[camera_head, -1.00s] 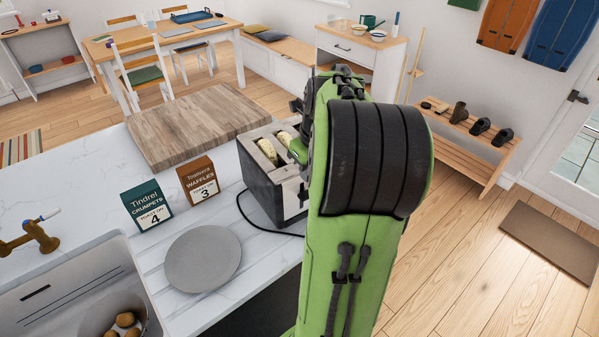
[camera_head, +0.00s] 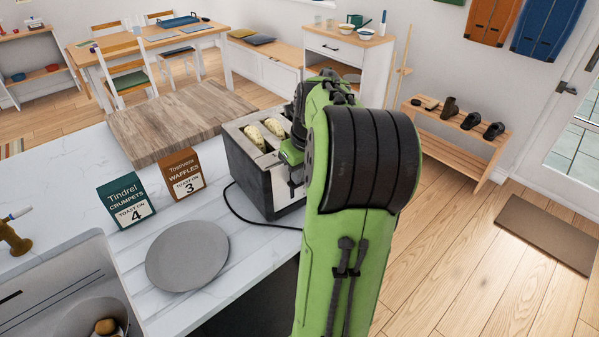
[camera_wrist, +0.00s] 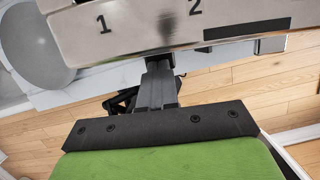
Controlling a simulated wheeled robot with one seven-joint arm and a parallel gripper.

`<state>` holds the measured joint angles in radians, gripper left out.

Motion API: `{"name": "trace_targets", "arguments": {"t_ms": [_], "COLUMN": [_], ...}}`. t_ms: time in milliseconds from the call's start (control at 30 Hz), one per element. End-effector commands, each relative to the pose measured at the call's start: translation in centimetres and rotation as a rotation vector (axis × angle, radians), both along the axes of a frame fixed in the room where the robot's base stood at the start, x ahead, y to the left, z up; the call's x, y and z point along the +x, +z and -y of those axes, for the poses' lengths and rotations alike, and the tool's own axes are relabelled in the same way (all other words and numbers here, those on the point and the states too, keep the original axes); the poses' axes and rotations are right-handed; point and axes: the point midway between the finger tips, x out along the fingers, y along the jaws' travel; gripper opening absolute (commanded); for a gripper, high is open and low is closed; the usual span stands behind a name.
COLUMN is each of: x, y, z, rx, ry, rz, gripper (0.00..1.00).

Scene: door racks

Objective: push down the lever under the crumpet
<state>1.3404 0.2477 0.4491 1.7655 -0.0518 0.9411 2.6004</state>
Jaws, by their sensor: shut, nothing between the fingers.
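The toaster (camera_head: 248,178) stands on the white counter. Two pale bread pieces show in its slots, a left one (camera_head: 255,136) and a right one (camera_head: 273,127); I cannot tell which is the crumpet. In the wrist view the toaster's metal end panel (camera_wrist: 140,28) is marked 1 and 2, with a dark strip beside the 2. A small dark piece (camera_wrist: 270,45) at the panel's edge may be a lever. My gripper (camera_wrist: 159,68) is shut and empty, its tips at the panel's edge between the numbers; contact is unclear. My arm hides this end in the head view.
Cards for crumpets (camera_head: 126,202), "toast on 4", and waffles (camera_head: 183,175), "toast on 3", stand left of the toaster. A grey plate (camera_head: 187,256) lies in front. A wooden board (camera_head: 175,120) is behind. A black cord curves beside the toaster.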

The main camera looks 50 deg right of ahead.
Motion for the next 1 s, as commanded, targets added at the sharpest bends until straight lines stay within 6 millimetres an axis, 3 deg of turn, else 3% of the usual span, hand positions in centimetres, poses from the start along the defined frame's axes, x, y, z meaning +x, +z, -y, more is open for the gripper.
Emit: {"name": "trace_targets", "arguments": {"t_ms": [767, 1000], "x": [0.0, -0.7], "y": [-5.0, -4.4], "z": [-0.1, -0.2], "rx": [0.002, 0.0], "ry": [0.001, -0.001], "rz": [-0.001, -0.001], "gripper": [0.0, 0.0]}}
